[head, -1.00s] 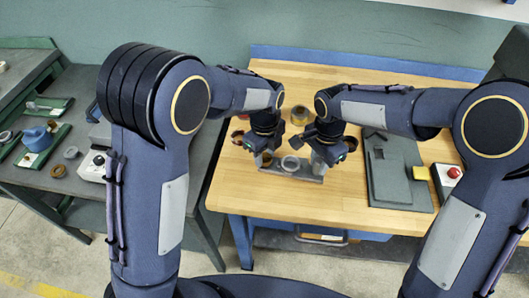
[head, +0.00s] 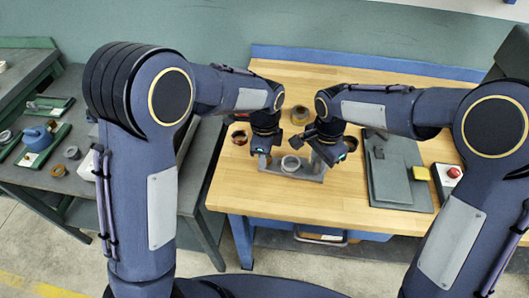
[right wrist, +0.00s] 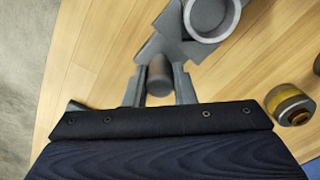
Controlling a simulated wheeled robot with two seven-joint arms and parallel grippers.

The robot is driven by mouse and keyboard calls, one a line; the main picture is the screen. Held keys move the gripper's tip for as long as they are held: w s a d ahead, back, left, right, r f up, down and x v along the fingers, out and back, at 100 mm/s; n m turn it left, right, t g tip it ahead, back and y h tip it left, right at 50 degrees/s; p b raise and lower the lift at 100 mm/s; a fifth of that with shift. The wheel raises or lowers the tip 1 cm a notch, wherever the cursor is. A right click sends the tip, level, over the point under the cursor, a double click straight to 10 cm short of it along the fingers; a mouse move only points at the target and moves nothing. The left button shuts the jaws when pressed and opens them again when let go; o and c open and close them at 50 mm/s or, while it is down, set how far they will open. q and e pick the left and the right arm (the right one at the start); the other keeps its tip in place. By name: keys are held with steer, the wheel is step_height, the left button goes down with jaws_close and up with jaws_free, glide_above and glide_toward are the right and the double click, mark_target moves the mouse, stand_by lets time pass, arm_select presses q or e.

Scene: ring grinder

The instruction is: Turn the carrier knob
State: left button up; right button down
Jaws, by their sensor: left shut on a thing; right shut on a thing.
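The grey carrier (head: 302,174) lies on the wooden bench with a pale ring (head: 290,163) on its middle; the ring also shows at the top of the right wrist view (right wrist: 212,15). My right gripper (head: 318,160) is at the carrier's right end. In the right wrist view its fingers (right wrist: 160,90) are shut on both sides of a grey-brown cylindrical knob (right wrist: 158,72) at the carrier's end. My left gripper (head: 264,160) is at the carrier's left end, shut on a part there; the wrist mostly hides it. The carrier's far end is outside the right wrist view.
A dark ring with a brass band (right wrist: 290,104) stands beside the right gripper. A brown ring (head: 240,137) and another ring (head: 300,115) stand behind the carrier. The bench's front is clear.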

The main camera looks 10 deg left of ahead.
arm_select(q)
steer(key=n, duration=1.3)
steer(key=shift+s+d+n, duration=0.1)
steer(key=shift+n, duration=0.3)
steer(key=n, duration=0.4)
steer(key=shift+n, duration=2.7)
